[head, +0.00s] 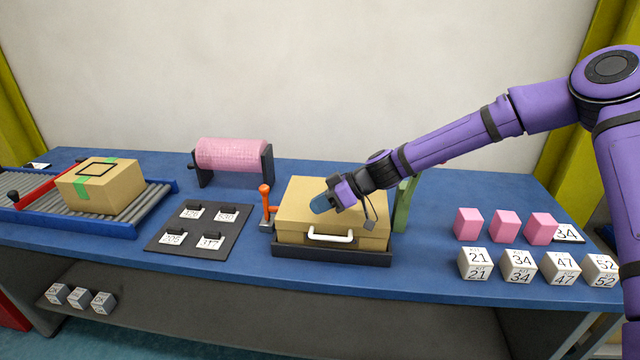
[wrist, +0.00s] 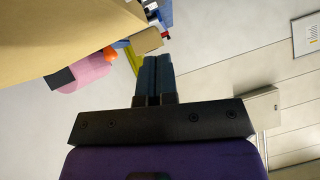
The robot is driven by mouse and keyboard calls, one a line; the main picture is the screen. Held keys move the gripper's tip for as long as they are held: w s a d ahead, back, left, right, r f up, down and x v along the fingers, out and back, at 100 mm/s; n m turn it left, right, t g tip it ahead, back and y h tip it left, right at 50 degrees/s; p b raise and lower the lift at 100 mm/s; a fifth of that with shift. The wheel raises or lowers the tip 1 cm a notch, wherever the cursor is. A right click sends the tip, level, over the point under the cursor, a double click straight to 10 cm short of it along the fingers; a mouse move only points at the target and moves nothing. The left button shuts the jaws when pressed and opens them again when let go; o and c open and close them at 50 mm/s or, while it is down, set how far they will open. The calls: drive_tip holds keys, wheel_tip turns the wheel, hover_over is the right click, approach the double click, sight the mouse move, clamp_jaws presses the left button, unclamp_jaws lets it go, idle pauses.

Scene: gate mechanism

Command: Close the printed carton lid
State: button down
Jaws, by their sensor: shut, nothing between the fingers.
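The carton (head: 300,200) is a tan box with a white handle (head: 330,236) on its front, standing in a dark tray (head: 330,256) on the blue table. Its lid lies flat, or nearly flat, over the top; I cannot tell whether a small gap is left. My gripper (head: 322,204) is over the right part of the lid and hides some of it. Whether it touches the lid is unclear. In the wrist view my fingers (wrist: 155,78) are together with nothing between them, and the tan cardboard (wrist: 60,30) fills the upper left.
An orange-handled lever (head: 266,205) stands close at the carton's left, and a green upright part (head: 404,203) at its right. A pink roll (head: 231,155) and a dark plate with tags (head: 200,228) are further left. Pink blocks (head: 504,226) and numbered cubes (head: 518,266) are at the right.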

sight(310, 230)
drive_tip(key=shift+n+t, duration=0.4)
drive_tip(key=shift+s+f, duration=0.2)
drive_tip(key=shift+f, duration=0.85)
drive_tip(key=shift+s+f, duration=0.15)
drive_tip(key=shift+f, duration=0.85)
drive_tip(key=shift+s+f, duration=0.2)
drive_tip(key=shift+f, duration=0.85)
